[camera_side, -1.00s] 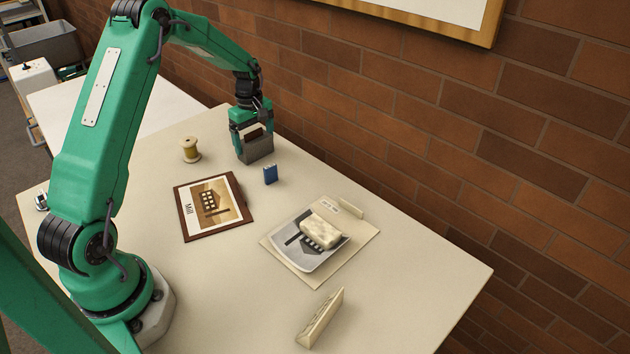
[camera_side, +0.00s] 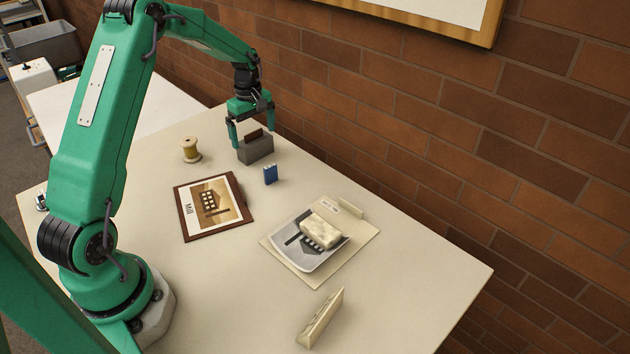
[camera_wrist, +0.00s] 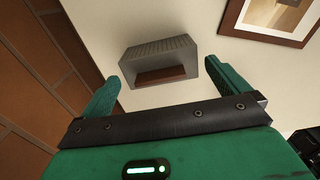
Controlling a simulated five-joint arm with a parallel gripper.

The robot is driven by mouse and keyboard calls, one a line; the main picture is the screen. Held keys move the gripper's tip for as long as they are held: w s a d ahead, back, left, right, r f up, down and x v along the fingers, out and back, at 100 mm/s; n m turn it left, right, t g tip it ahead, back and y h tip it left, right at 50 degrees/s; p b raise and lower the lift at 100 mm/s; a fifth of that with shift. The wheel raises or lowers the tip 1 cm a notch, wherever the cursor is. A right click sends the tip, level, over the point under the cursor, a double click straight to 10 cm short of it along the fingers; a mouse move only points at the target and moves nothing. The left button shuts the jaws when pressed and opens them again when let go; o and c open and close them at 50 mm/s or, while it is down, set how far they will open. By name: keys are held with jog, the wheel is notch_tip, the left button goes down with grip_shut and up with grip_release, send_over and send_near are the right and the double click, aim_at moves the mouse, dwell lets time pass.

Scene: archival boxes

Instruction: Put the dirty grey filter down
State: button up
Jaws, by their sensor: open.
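The dirty grey filter (camera_side: 258,151) is a dark grey block with a brown part at its top. It stands on the cream table near the brick wall. It also shows in the wrist view (camera_wrist: 160,58), between and beyond my fingertips. My gripper (camera_side: 252,134) is open above the filter, with its fingers spread to either side and apart from it. In the wrist view my gripper's two green fingers (camera_wrist: 160,84) are wide apart with nothing between them. The filter's underside is hidden.
A thread spool (camera_side: 190,150) and a small blue block (camera_side: 270,174) stand near the filter. A framed mill picture (camera_side: 188,228) lies in front. A folder (camera_side: 356,252) with a photo and pale sponge-like block (camera_side: 326,232) lies right, near a cream wedge (camera_side: 320,318). The brick wall (camera_side: 440,130) runs close behind.

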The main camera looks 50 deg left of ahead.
aim_at(255, 141)
notch_tip(255, 141, up, 10)
jog(key=shift+f, duration=0.15)
dwell(0.3)
jog(key=shift+d, duration=0.1)
dwell(0.4)
jog(key=s+d+r+m+t, duration=0.3)
jog(key=s+d+r+m, duration=0.65)
jog(key=d, duration=0.45)
jog(key=s+d+m+t, duration=0.1)
jog(key=s+d+m, duration=0.3)
jog(key=s, duration=0.3)
jog(key=s+d+m+t, duration=0.1)
jog(key=s+d+m, duration=0.3)
jog(key=s, duration=0.4)
jog(key=shift+s+d+t, duration=0.2)
jog(key=shift+d+t, duration=0.1)
jog(key=shift+d, duration=0.1)
